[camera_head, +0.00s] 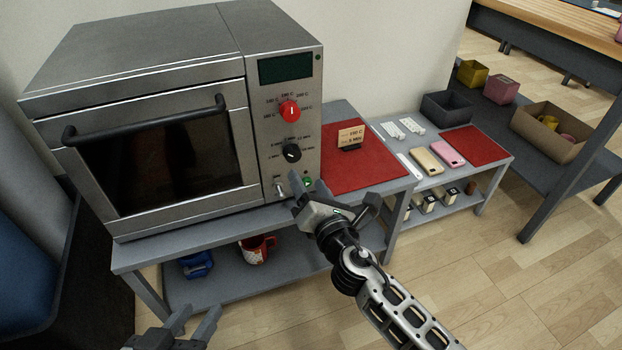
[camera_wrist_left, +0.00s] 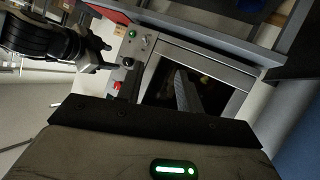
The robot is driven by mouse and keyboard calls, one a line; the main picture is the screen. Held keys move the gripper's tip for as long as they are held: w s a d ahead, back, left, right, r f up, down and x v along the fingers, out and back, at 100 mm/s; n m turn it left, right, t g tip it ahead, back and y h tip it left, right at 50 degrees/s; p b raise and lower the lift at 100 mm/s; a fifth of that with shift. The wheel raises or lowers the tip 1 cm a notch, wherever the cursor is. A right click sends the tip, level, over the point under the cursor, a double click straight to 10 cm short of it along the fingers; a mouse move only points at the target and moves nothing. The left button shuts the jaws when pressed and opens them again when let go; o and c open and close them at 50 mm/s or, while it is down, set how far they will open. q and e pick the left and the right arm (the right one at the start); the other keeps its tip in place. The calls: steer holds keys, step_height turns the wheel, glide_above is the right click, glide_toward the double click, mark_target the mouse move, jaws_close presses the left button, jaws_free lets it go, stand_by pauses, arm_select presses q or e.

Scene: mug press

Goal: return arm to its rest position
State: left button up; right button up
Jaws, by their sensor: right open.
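My right gripper (camera_head: 336,203) is open in front of the lower right of the oven's control panel. Its arm comes in from the lower right, and one finger is close to the lit green button (camera_head: 308,182); I cannot tell whether they touch. It also shows at the upper left of the left wrist view (camera_wrist_left: 95,55). My left gripper (camera_head: 194,325) is at the bottom edge of the head view, its two fingers apart with nothing between them. The oven (camera_head: 160,150) has its door shut, with a red knob (camera_head: 290,110) and a black knob (camera_head: 291,153).
A red mug (camera_head: 256,250) and a blue mug (camera_head: 196,264) stand on the shelf below the oven. A sign (camera_head: 350,137) stands on a red mat (camera_head: 345,170) to the right. Phones and a grey bin (camera_head: 447,106) are beyond. Floor at lower right is clear.

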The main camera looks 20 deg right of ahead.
stand_by(0.4)
arm_select(q)
steer(key=w+a+r+n+t+y+p, duration=0.1)
steer(key=w+r+n+p, duration=0.25)
steer(key=r+p, duration=0.7)
steer(key=w+a+r+n+t+y+p, duration=0.1)
steer(key=w+a+r+n+p, duration=0.3)
steer(key=r+p, duration=0.65)
arm_select(e)
steer(key=s+d+r+m+g, duration=0.45)
steer(key=s+r+m, duration=0.55)
steer(key=m, duration=0.3)
arm_select(q)
steer(key=s+a+f+m+g+y+p, duration=0.1)
steer(key=s+f+m+g+p, duration=0.2)
steer(key=s+m+p, duration=0.4)
steer(key=s+p, duration=0.3)
steer(key=p, duration=0.2)
steer(key=shift+s+a+g+y, duration=0.2)
steer(key=shift+a+g+y, duration=0.1)
steer(key=shift+a, duration=0.1)
arm_select(e)
steer(key=s+a+r+m+g, duration=0.1)
steer(key=s+r+m, duration=0.2)
steer(key=s+m, duration=0.3)
steer(key=s+a+r+m+g+y, duration=0.1)
steer(key=s+a+r+m+g, duration=0.1)
steer(key=s+m, duration=0.4)
steer(key=shift+r+m, duration=0.5)
steer(key=shift+m, duration=0.3)
